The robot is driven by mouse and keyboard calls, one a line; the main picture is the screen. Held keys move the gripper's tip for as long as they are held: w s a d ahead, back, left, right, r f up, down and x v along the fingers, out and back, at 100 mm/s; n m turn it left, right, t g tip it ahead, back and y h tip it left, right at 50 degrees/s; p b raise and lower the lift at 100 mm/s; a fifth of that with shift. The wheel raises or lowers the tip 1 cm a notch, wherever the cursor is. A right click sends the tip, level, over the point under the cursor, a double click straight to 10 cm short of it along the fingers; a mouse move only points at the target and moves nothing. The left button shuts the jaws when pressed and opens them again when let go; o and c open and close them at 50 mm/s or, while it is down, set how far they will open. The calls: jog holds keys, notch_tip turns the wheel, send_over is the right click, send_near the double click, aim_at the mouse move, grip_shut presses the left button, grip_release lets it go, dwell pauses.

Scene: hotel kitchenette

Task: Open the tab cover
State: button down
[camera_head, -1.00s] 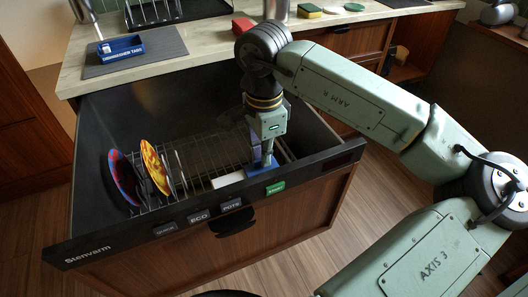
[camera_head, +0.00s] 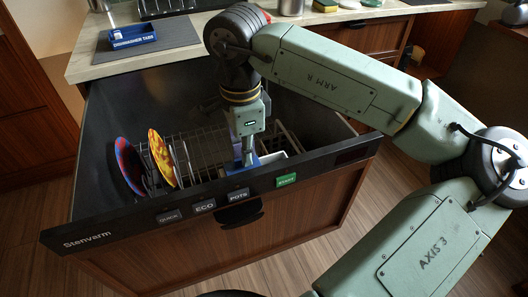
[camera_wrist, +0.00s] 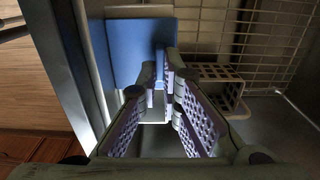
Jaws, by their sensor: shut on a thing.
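The blue tab cover (camera_wrist: 122,55) is a flat panel with a small upright grip in the wrist view. In the head view, the cover (camera_head: 238,164) shows only partly, just behind the dishwasher drawer's front edge. My gripper (camera_wrist: 162,78) points down into the drawer and its fingertips are closed on the cover's grip. In the head view, my gripper (camera_head: 246,157) hides part of the cover. A white recess or tray (camera_head: 273,157) shows just right of the cover.
The open dishwasher drawer (camera_head: 110,214) has a wire rack (camera_head: 205,150) with a red-blue plate (camera_head: 129,165) and a yellow-red plate (camera_head: 161,158) at left. A small basket (camera_wrist: 215,88) stands beside my fingers. A blue DISHWASHER TABS box (camera_head: 133,37) sits on the counter.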

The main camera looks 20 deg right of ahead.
jog(key=shift+a, duration=0.15)
jog(key=c, duration=1.8)
grip_release()
jog(key=shift+o, duration=0.2)
jog(key=shift+r, duration=0.1)
notch_tip(320, 180, up, 12)
